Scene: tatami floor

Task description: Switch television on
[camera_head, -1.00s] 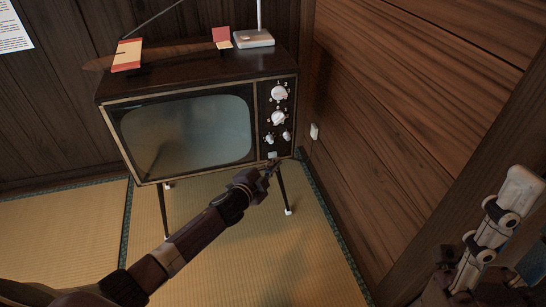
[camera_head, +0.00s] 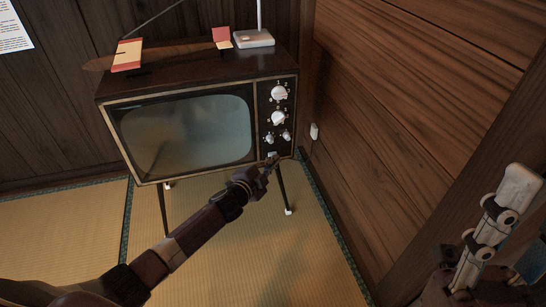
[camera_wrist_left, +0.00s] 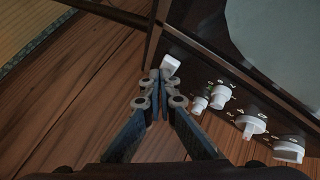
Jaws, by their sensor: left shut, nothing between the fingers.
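The television (camera_head: 185,130) is a dark wooden set on thin legs, with an unlit grey-green screen. Its control strip on the right has two large white knobs (camera_head: 278,118), two smaller knobs (camera_head: 269,139) and a small white button (camera_head: 272,154) near the bottom. My left gripper (camera_head: 269,164) is shut and empty, just below and in front of this button. In the left wrist view, the shut fingertips (camera_wrist_left: 159,78) point at the white button (camera_wrist_left: 171,65), very close to it. I cannot tell whether they touch.
A wooden wall (camera_head: 420,110) with a small white fitting (camera_head: 314,131) stands close to the television's right. Cards and a white device (camera_head: 254,39) with an upright rod are on top of the television. Tatami floor (camera_head: 250,255) is clear in front.

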